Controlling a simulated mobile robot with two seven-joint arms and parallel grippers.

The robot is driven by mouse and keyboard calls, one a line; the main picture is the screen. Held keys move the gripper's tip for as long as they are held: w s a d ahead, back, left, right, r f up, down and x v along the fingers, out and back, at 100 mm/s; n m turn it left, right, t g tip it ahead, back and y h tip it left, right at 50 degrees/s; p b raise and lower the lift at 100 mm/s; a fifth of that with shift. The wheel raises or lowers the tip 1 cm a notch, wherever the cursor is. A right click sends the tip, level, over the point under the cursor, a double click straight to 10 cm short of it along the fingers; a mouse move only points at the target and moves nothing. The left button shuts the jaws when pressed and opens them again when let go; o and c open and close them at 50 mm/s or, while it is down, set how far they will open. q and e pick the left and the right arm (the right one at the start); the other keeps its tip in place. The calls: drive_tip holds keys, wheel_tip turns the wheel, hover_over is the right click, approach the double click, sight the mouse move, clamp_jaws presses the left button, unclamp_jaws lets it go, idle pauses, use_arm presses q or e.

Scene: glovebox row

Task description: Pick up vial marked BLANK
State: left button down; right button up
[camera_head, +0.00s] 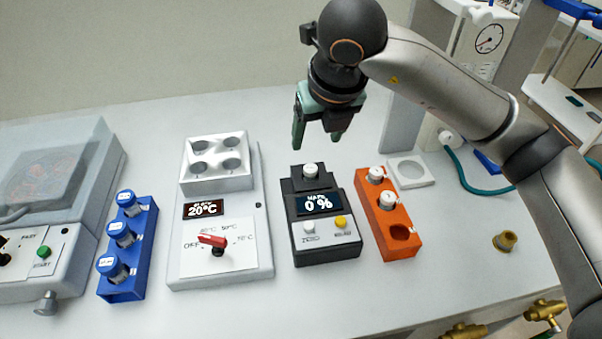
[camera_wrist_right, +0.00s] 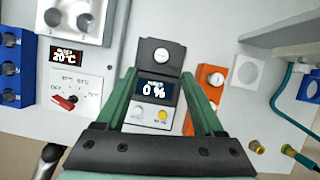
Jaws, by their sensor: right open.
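My right gripper (camera_head: 318,140) is open and empty, above and behind the dark meter (camera_head: 319,221) that reads 0 %. A white-capped vial (camera_head: 310,170) stands upright in the meter's top, just below the fingertips. The wrist view shows this vial (camera_wrist_right: 161,55) beyond and between the open fingers (camera_wrist_right: 160,78). Two more white-capped vials stand in the orange rack (camera_head: 404,243), one at the back (camera_head: 375,174) and one in the middle (camera_head: 388,200); its front hole is empty. Cap markings are too small to read, so I cannot tell which vial is BLANK. My left gripper is out of view.
A white heater block (camera_head: 219,263) showing 20°C stands left of the meter, its wells empty. A blue rack (camera_head: 126,285) with blue-capped vials and a lidded machine (camera_head: 65,208) are farther left. A white square holder (camera_head: 411,171) and a brass-coloured fitting (camera_head: 506,241) are at the right.

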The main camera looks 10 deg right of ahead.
hover_over(311, 168)
drive_tip(key=s, duration=0.2)
wheel_tip(311, 168, down, 6)
drive_tip(key=shift+s+r, duration=0.15)
drive_tip(key=shift+r, duration=0.1)
drive_tip(key=p+x, duration=0.1)
drive_tip(key=x, duration=0.4)
drive_tip(key=shift+s+d+f, duration=0.1)
drive_tip(key=shift+s+f, duration=0.05)
drive_tip(key=shift+s, duration=0.05)
clamp_jaws()
